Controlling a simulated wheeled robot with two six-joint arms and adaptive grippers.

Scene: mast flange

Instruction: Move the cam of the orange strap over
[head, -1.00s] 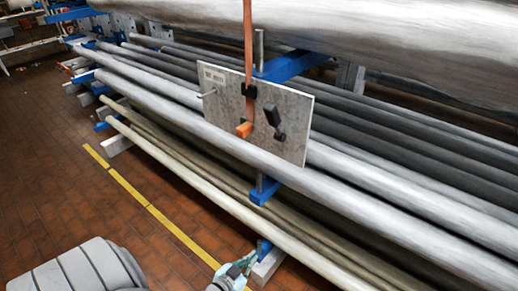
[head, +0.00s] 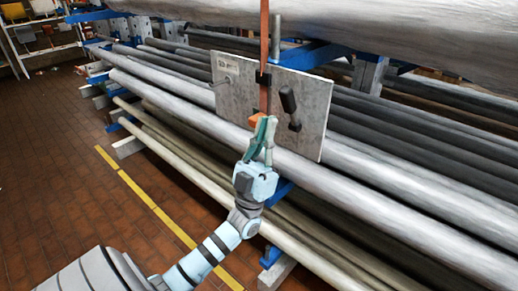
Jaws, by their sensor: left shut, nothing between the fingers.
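The orange strap (head: 264,45) hangs down in front of a grey plate (head: 312,100) and passes a black clip (head: 263,79). An orange cam (head: 254,119) sits at the strap's lower end, near the plate's lower edge. My left gripper (head: 263,122) is shut with its fingers pointing up, right at the cam and overlapping its right side. I cannot tell if the fingers touch it. A black handle (head: 288,100) on the plate stands to the right of the strap. My right gripper is not in view.
Long grey pipes (head: 400,185) lie on a blue-armed rack behind and below the plate. A large pipe (head: 400,40) runs above. The brick floor (head: 70,190) at left is clear, with a yellow line (head: 146,196).

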